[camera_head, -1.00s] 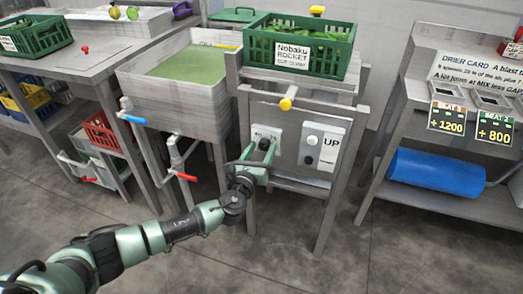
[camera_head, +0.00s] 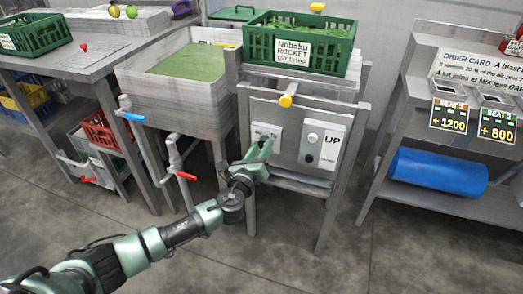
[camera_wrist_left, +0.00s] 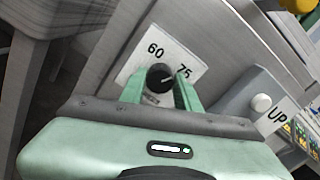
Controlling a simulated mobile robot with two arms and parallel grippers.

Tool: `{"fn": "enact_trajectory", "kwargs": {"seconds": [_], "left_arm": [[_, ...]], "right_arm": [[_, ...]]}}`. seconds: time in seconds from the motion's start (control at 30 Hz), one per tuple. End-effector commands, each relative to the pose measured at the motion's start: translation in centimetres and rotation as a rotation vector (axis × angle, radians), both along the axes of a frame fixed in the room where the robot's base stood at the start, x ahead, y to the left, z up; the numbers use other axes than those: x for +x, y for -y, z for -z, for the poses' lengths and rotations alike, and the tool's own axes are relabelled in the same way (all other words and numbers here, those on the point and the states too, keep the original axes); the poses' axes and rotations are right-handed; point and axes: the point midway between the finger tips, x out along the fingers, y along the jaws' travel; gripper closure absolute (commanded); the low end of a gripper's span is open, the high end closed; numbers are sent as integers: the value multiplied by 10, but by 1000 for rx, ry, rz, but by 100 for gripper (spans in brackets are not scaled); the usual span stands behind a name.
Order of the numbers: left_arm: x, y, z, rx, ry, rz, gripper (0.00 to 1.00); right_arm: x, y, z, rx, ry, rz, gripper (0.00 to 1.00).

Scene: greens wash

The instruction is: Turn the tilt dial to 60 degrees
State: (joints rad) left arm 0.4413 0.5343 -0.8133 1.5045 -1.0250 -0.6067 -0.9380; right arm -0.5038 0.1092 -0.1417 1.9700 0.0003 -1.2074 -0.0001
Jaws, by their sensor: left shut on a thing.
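The tilt dial is a black round knob (camera_wrist_left: 160,77) on a white plate, marked 60 and 75 in the left wrist view. A pale pointer line on it appears to point toward the 75 side. My left gripper (camera_wrist_left: 160,88) has its two green fingers on either side of the knob, shut on it. In the head view the white dial plate (camera_head: 263,129) shows above my left gripper (camera_head: 262,148), which hides the knob. My right gripper is in neither view.
Right of the dial is a grey panel with a pale button (camera_head: 312,138) marked UP. A yellow-ended handle (camera_head: 287,100) sticks out above. A green crate (camera_head: 335,49) of leaves stands on top.

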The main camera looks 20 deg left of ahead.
Motion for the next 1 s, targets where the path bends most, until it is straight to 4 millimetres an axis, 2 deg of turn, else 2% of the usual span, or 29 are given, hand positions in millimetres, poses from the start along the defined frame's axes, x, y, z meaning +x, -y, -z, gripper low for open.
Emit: {"fn": "enact_trajectory", "kwargs": {"seconds": [0.2,0.5,0.7,1.0], "left_arm": [[-1,0,4,-211,-9,-1,100],[0,0,4,-497,-19,-1,100],[0,0,3,-687,-25,-1,100],[-1,0,3,-964,-35,-2,100]], "right_arm": [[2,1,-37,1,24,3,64],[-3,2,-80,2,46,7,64],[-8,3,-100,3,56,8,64],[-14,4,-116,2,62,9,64]]}}
